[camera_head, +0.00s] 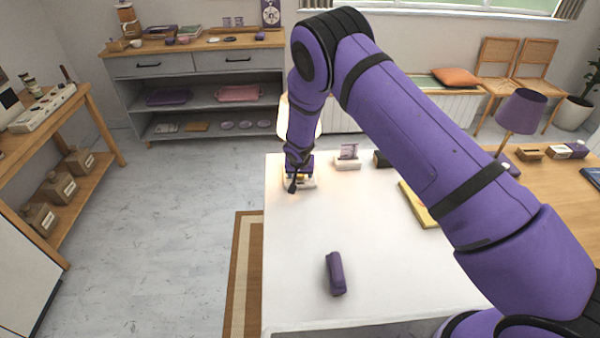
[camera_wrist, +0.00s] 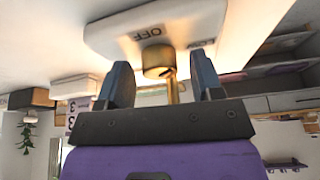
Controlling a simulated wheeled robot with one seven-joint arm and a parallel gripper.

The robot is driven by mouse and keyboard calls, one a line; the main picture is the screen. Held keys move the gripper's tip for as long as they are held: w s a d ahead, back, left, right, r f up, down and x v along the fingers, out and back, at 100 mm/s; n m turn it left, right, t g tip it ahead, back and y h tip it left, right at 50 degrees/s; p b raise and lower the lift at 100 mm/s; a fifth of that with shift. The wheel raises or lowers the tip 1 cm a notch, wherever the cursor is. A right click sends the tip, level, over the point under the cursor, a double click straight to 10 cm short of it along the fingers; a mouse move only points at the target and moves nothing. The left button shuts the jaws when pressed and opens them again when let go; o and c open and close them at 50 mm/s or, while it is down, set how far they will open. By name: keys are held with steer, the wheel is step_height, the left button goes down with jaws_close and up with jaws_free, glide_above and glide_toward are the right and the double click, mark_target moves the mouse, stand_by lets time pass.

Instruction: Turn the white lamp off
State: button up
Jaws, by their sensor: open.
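The white lamp stands at the far left corner of the white table (camera_head: 300,260). Its pale shade (camera_head: 284,117) shows behind my arm, and a warm glow lies around its base. In the wrist view, which looks upside down, the white lamp base (camera_wrist: 110,32) carries a dark "OFF" label (camera_wrist: 151,34). A brass knob (camera_wrist: 158,60) with a thin brass stem sits at the base. My gripper (camera_wrist: 161,66) is open, its two fingers on either side of the knob with visible gaps. In the head view my gripper (camera_head: 298,180) is down at the base and hides most of it.
A purple pouch (camera_head: 336,273) lies on the near part of the table. A small card holder (camera_head: 348,163) and a dark box (camera_head: 382,159) stand right of the lamp. A yellow item (camera_head: 418,207) lies under my arm. A purple-shaded lamp (camera_head: 521,111) stands on the wooden table at right.

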steer(key=c, duration=0.9)
steer(key=shift+w+d+n+y, duration=0.15)
steer(key=shift+n+y, duration=0.25)
steer(key=shift+n, duration=0.5)
steer(key=shift+n+y, duration=0.5)
steer(key=shift+n, duration=0.9)
steer(key=o, duration=0.9)
steer(key=shift+r, duration=0.1)
